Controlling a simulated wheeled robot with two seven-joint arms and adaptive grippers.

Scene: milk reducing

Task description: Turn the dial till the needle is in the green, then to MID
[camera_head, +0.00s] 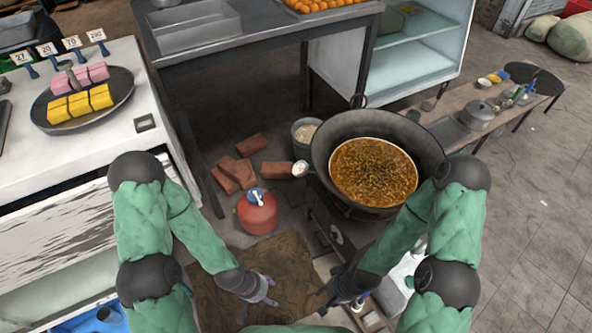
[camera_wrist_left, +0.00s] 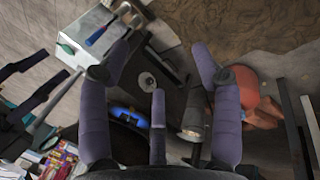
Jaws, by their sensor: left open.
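A round pale disc (camera_head: 336,234), perhaps the dial, sits on the dark stove's front below the wok. It also shows in the left wrist view (camera_wrist_left: 147,80); its markings and any needle are too small to read. A small white-faced round thing (camera_head: 300,168), perhaps a gauge, is left of the wok. The wok (camera_head: 330,150) holds a brown bubbling mass (camera_head: 373,172). My left gripper (camera_head: 270,292) is open and empty, low and left of the disc; its spread fingers frame the disc in the left wrist view (camera_wrist_left: 160,62). My right gripper (camera_head: 321,301) looks open and empty below the disc.
A red gas cylinder (camera_head: 257,215) with a blue top stands left of the stove, near loose bricks (camera_head: 237,172) and a bucket (camera_head: 305,131). A counter with a sweets plate (camera_head: 83,97) is at left. A low bench (camera_head: 455,130) runs at right.

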